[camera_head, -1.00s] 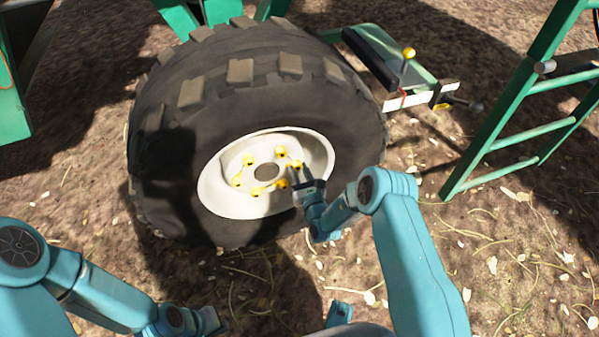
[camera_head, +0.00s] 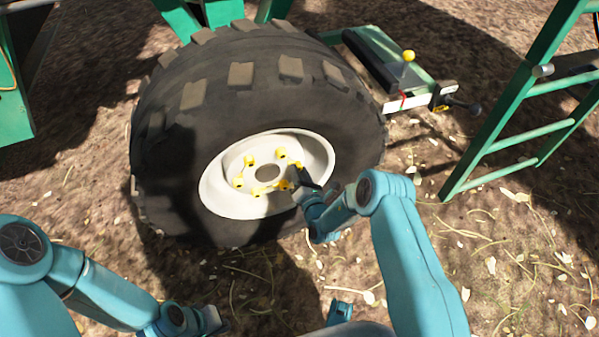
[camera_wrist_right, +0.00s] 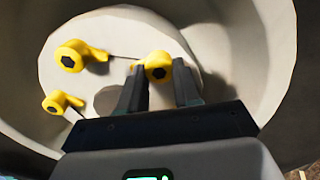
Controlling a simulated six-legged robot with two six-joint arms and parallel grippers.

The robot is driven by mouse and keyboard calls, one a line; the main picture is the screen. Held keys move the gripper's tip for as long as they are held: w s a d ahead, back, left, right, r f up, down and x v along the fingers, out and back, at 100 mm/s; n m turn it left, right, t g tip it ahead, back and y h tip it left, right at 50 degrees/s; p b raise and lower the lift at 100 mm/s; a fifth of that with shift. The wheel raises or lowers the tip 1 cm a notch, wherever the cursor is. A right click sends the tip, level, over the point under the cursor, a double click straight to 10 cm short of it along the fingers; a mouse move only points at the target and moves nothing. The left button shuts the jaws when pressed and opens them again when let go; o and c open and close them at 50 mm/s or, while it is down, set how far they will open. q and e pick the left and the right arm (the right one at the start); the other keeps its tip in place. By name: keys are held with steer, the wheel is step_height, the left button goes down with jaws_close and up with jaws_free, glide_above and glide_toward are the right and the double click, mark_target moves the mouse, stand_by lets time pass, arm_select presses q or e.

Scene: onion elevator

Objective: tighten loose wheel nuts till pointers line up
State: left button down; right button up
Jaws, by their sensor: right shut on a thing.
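The wheel's pale rim (camera_head: 222,187) carries a ring of several yellow wheel nuts (camera_head: 250,160) with pointers around a dark hub hole. My right gripper (camera_head: 297,179) is at the ring's right side. In the right wrist view, its dark fingers (camera_wrist_right: 160,92) are shut on a yellow nut (camera_wrist_right: 158,66), whose pointer sticks out to the left. An upper-left nut (camera_wrist_right: 69,56) has its pointer towards the held nut. A lower-left nut (camera_wrist_right: 57,102) has its pointer to the right. My left gripper (camera_head: 213,320) is low in the head view; its jaws are unclear.
The big black tyre (camera_head: 345,125) surrounds the rim. A green ladder (camera_head: 500,115) stands at the right. Bare ground with scattered leaves lies in front.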

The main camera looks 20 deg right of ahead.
steer(key=shift+s+a+m, duration=0.1)
steer(key=shift+m, duration=1.7)
steer(key=o, duration=1.1)
steer(key=shift+c, duration=0.2)
steer(key=s+p, duration=0.5)
steer(key=s, duration=1.1)
steer(key=shift+s+d, duration=0.15)
steer(key=shift+d, duration=0.15)
